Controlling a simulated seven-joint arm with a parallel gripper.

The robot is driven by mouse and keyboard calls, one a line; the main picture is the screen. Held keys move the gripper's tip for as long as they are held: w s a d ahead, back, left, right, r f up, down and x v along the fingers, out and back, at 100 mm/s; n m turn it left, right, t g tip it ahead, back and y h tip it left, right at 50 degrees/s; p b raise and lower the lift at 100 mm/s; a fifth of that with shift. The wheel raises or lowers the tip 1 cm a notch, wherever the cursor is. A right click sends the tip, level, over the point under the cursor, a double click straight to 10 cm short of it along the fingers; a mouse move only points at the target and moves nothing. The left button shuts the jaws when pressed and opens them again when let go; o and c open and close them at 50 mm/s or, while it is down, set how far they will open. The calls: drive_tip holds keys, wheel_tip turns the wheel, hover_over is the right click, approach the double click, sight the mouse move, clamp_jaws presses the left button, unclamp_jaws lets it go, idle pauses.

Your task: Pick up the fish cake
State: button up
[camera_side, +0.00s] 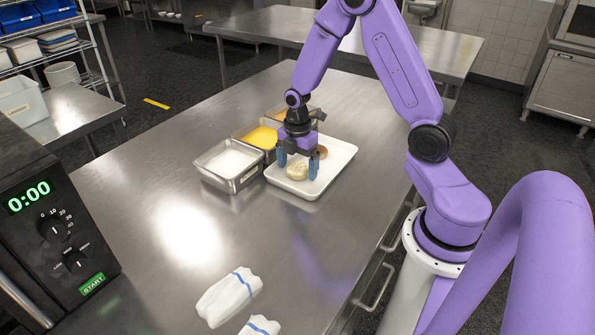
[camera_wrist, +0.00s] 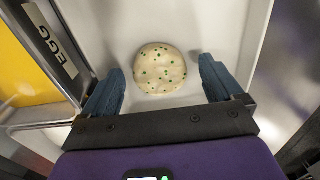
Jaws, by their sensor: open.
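The fish cake (camera_wrist: 160,69) is a pale round patty with green flecks. It lies on the white tray (camera_wrist: 212,20). In the side view the fish cake (camera_side: 297,171) is at the front part of the tray (camera_side: 336,163), partly behind a finger. My gripper (camera_side: 298,172) is above the tray with its fingers pointing down. In the wrist view my gripper (camera_wrist: 163,85) is open, with one blue finger on each side of the fish cake and a gap to both. Whether the fingertips touch the tray, I cannot tell.
A metal pan of white contents (camera_side: 229,162), one of yellow contents (camera_side: 262,138) and a third pan stand left of and behind the tray. A brown round item (camera_side: 321,151) lies on the tray. An "EGG" label (camera_wrist: 57,47) is close to the left finger. Folded towels (camera_side: 229,297) lie in front.

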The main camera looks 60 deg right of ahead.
drive_tip(key=c, duration=0.8)
